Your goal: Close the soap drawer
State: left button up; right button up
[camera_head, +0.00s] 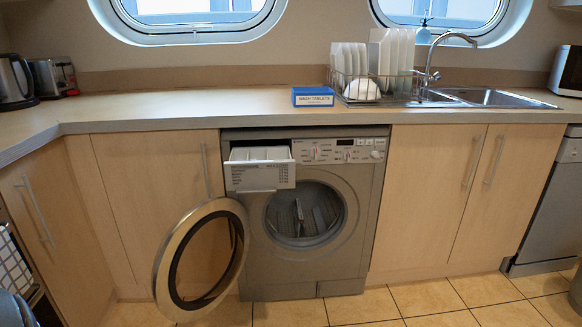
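The soap drawer (259,177) is at the top left of the grey washing machine (365,215). It is pulled out, with its white inner compartments showing from above and printed text on its front. The machine's round door (172,283) hangs open to the left, below the drawer. The drum opening (304,212) is uncovered. Neither of my grippers can be made out; only grey parts show at the lower left and lower right corners.
The worktop (190,106) runs above the machine, with a blue-and-white box of wash tablets (313,97), a dish rack with plates (375,75) and a sink (490,97). Closed cupboards (430,200) flank the machine. The visible tiled floor (440,297) in front looks clear.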

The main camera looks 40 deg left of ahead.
aim_at(274, 169)
jog(key=u, duration=1.25)
